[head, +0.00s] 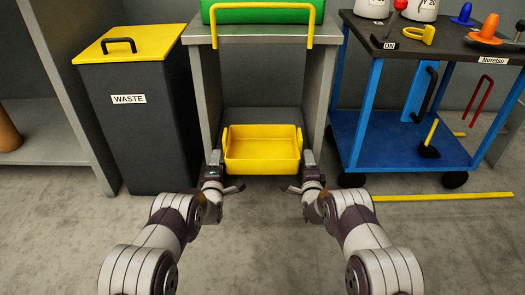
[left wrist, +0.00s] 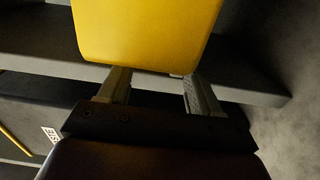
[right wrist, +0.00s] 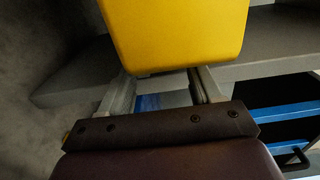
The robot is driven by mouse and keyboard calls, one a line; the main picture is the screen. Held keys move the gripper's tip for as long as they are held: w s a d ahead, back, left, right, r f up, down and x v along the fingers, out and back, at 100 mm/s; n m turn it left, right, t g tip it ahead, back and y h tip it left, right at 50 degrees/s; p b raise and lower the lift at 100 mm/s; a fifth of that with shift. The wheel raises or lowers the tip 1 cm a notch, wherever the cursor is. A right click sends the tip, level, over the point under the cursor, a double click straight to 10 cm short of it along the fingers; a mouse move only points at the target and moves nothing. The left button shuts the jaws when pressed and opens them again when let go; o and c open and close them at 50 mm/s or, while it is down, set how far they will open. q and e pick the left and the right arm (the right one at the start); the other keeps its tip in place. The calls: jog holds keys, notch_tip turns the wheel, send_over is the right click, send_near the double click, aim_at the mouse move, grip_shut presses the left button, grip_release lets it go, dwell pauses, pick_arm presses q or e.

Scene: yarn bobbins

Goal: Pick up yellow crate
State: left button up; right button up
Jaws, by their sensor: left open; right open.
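The yellow crate (head: 262,166) stands low on the shelf of the grey stand, with an upright handle at each short side. It looks empty. My left gripper (head: 228,178) is open at the crate's left front corner. In the left wrist view the crate's yellow wall (left wrist: 145,30) lies just beyond the open fingers (left wrist: 158,90). My right gripper (head: 297,178) is open at the right front corner. In the right wrist view the crate's wall (right wrist: 175,35) also lies just beyond the open fingers (right wrist: 165,92). I cannot tell whether any finger touches the crate.
A dark waste bin (head: 135,130) with a yellow lid stands left of the stand. A green box with a yellow handle (head: 262,14) sits on the stand's top (head: 330,32). A blue tool cart (head: 370,145) stands at the right. A yellow strip (head: 445,197) lies on the floor.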

pick_arm(q)
jog(key=shift+d, duration=0.15)
pick_arm(e)
jog(key=shift+a, duration=0.15)
pick_arm(q)
jog(key=shift+d+r, duration=0.1)
jog(key=shift+d, duration=0.35)
pick_arm(e)
jog(key=shift+a+r, duration=0.1)
jog(key=shift+a, duration=0.35)
